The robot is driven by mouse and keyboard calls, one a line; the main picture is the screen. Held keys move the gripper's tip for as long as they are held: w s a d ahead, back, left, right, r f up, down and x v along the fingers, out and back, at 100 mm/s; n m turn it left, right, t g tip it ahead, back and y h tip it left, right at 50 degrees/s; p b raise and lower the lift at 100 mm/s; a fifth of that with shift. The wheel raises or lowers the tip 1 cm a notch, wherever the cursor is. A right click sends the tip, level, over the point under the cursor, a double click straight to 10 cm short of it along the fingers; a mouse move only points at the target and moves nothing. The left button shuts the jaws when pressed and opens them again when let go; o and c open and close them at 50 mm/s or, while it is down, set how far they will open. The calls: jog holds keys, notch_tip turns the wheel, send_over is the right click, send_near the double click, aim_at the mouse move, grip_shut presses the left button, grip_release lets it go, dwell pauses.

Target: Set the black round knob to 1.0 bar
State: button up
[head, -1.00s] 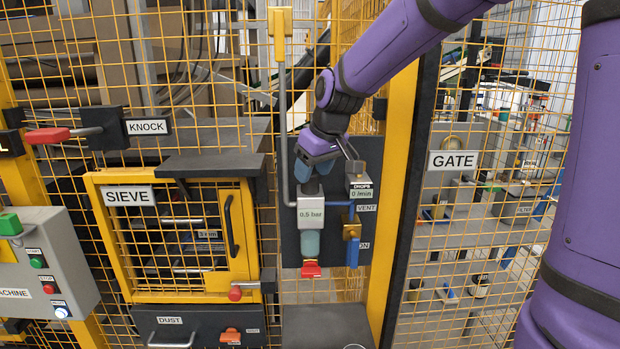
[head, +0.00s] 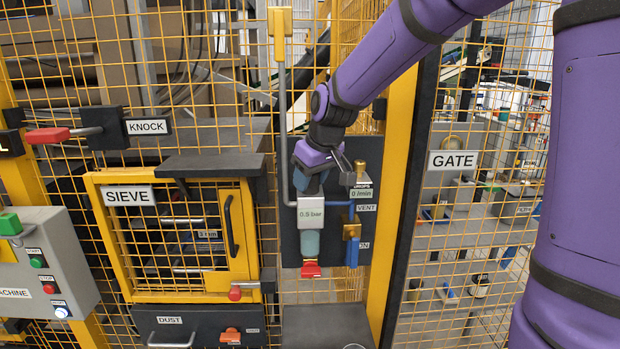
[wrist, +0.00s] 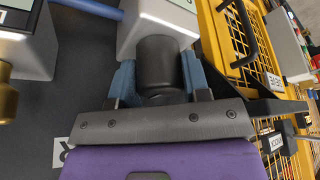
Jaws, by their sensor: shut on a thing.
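The black round knob (wrist: 158,62) sits on top of the light grey regulator body (wrist: 155,18) in the wrist view. My gripper (wrist: 158,80) is shut on the knob, with a blue finger on each side of it. In the head view my gripper (head: 308,182) comes from above onto the regulator (head: 311,214), and the knob is mostly hidden behind the fingers. The regulator's display appears to read 0.5 bar. A cloudy bowl (head: 311,242) and a red piece (head: 311,269) hang below it.
Right of the regulator are the DROPS unit (head: 361,189) showing 0 /min, a brass part (head: 351,230) and a blue lever (head: 352,253). A grey pipe (head: 285,130) runs up on the left. The yellow SIEVE door (head: 110,240) is further left.

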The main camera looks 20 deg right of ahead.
jog(key=shift+m, duration=0.3)
jog(key=m+h, duration=0.1)
jog(key=m, duration=0.2)
jog(key=shift+m+h, duration=0.3)
jog(key=shift+h, duration=0.1)
jog(key=shift+m+h, duration=0.6)
jog(key=shift+m, duration=1)
jog(key=o, duration=0.7)
jog(key=shift+c, duration=0.2)
jog(key=shift+r, duration=0.1)
jog(key=v, duration=1)
jog(key=shift+s+r, duration=0.15)
jog(key=shift+r, duration=0.15)
